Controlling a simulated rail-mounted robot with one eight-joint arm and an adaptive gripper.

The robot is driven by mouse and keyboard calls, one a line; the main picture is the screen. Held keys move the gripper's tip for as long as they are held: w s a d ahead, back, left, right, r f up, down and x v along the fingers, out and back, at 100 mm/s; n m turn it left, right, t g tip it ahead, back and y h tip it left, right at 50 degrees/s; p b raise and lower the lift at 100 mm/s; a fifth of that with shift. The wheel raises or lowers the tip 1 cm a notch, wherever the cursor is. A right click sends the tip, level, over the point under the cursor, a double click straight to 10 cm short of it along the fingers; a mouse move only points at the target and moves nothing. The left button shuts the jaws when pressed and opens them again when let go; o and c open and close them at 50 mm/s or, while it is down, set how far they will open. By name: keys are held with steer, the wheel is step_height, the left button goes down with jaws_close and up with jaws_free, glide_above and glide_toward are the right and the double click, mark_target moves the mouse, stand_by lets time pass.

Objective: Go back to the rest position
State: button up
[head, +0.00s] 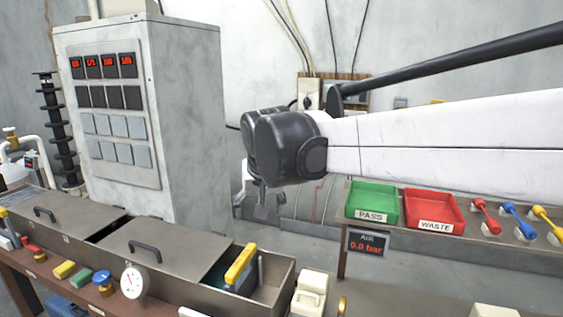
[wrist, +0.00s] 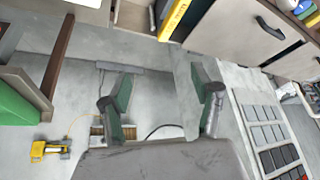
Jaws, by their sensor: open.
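My gripper (wrist: 160,84) is open in the wrist view. Its two dark fingers with green inner pads stand wide apart, and nothing is between them. In the head view my white arm reaches in from the right and ends in a black joint in front of the back wall. Only a small grey part of my gripper (head: 262,205) shows below that joint; the rest is hidden. No copper spool can be made out in either view.
A grey control cabinet (head: 190,120) stands left of my arm. A green PASS tray (head: 371,200) and red WASTE tray (head: 433,209) sit on the right bench below my arm. A metal trough with sliding lids (head: 165,248) is at front left. Floor between is clear.

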steer(key=s+d+f+m, duration=0.1)
steer(key=s+d+f, duration=0.2)
steer(key=s+d, duration=0.9)
steer(key=s+d+f+m+t+h+b, duration=0.1)
steer(key=s+d+f+b, duration=0.1)
steer(key=s+d+f, duration=0.7)
steer(key=s+d, duration=0.3)
steer(key=d, duration=0.1)
steer(key=shift+t, duration=0.4)
steer(key=shift+c, duration=0.3)
